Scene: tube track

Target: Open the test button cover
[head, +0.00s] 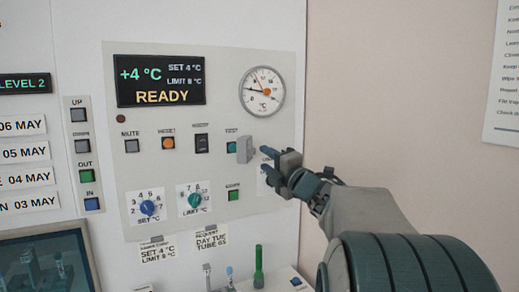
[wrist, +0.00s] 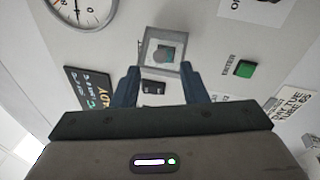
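The test button (head: 231,146) is teal and sits on the white control panel, right of the black rocker switch. A grey box-like cover (head: 245,150) stands out from the panel beside it in the head view. I cannot tell how far the cover is swung. My gripper (head: 267,163) is right of the cover, pointing at the panel. In the wrist view its two fingers (wrist: 160,76) are apart with nothing held, in front of the cover.
A round gauge (head: 262,91) and a READY display (head: 160,80) are above. A green button (head: 234,195) and two dials (head: 195,199) are below. A green tube (head: 259,266) stands at the bottom.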

